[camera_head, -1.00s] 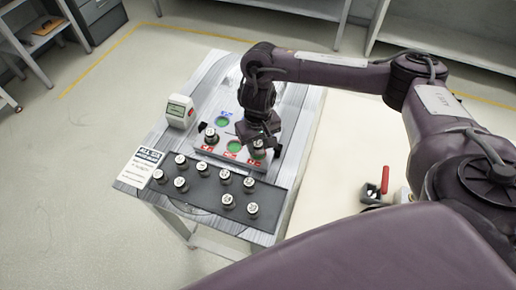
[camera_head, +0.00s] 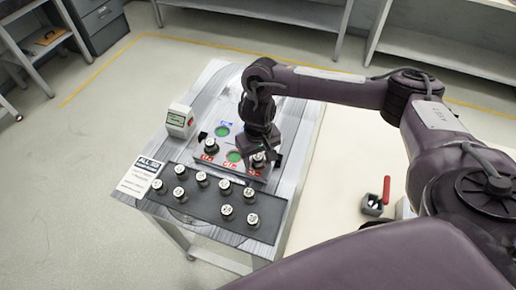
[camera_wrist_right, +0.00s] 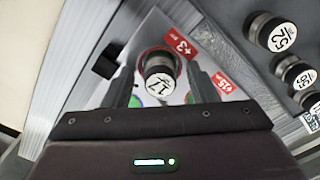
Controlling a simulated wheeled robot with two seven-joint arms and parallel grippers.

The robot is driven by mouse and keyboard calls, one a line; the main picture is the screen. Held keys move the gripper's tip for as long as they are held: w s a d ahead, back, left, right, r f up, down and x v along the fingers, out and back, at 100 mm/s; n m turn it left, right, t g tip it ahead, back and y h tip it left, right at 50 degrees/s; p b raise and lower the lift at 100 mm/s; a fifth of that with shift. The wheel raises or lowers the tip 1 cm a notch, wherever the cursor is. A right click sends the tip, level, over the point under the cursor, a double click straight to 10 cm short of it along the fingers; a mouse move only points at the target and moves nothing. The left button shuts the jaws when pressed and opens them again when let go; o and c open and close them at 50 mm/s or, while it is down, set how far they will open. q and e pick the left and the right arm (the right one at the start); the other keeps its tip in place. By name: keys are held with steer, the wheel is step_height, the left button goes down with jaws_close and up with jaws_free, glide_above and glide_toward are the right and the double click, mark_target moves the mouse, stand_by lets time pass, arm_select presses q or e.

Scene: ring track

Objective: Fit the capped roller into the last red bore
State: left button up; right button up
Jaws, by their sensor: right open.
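The capped roller (camera_wrist_right: 160,82), marked 17 on its white top, stands upright inside a red ring in the right wrist view. My right gripper (camera_wrist_right: 160,68) is open, with one finger on each side of the roller and gaps visible. In the head view the right gripper (camera_head: 258,154) is over the right end of the bore plate (camera_head: 228,170), partly hiding that roller. How deep the roller sits is unclear. My left gripper is not in view.
Several capped rollers (camera_head: 227,211) stand on a dark tray (camera_head: 205,205) in front of the plate. A white box with a small screen (camera_head: 180,119) and a printed sign (camera_head: 141,176) are at the left. A red-handled device (camera_head: 376,203) is on the cream surface at right.

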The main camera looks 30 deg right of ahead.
mark_target(258, 157)
step_height(258, 157, up, 12)
steer(key=p, duration=0.3)
stand_by(0.6)
